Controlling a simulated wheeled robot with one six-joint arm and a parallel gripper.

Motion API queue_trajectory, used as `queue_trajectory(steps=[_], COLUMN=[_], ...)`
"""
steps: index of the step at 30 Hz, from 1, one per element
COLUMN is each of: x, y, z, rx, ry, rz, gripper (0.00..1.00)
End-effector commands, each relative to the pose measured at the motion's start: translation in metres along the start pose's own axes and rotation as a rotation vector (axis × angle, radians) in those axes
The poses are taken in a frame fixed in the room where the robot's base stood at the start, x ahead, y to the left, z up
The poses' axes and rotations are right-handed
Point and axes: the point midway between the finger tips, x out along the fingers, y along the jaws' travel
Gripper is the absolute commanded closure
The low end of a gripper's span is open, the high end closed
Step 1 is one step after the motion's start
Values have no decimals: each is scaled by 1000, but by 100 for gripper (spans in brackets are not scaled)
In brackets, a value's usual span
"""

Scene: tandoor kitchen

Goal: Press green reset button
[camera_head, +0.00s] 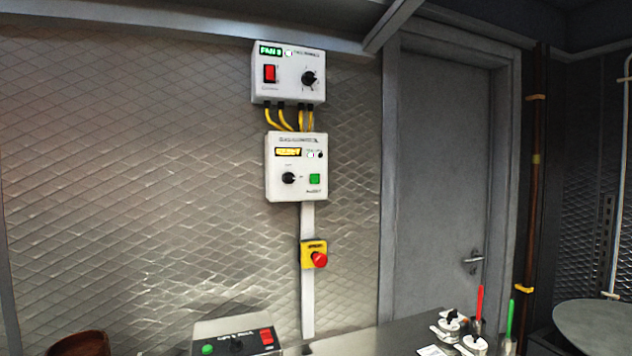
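The box also has a lit yellow display (288,152) and a black knob (289,178). Another green button (208,349), a round one, shows on the grey box (237,334) at the bottom of the view. My gripper is not in view, and nothing covers the square green button.
Above hangs a white box (289,73) with a red switch (269,74), joined by yellow cables (284,119). Below is a red emergency knob (319,260) on a yellow box. A counter (372,341) with red- and green-handled items runs along the bottom. A closed door (437,190) stands right.

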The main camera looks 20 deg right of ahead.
Motion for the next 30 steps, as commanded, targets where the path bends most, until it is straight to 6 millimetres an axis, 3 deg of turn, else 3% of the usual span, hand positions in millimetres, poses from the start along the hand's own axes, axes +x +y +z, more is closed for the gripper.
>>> queue_trajectory(steps=[2,19,30], x=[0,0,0], y=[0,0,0], z=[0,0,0], rx=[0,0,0], ry=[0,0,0], rz=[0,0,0], gripper=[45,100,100])
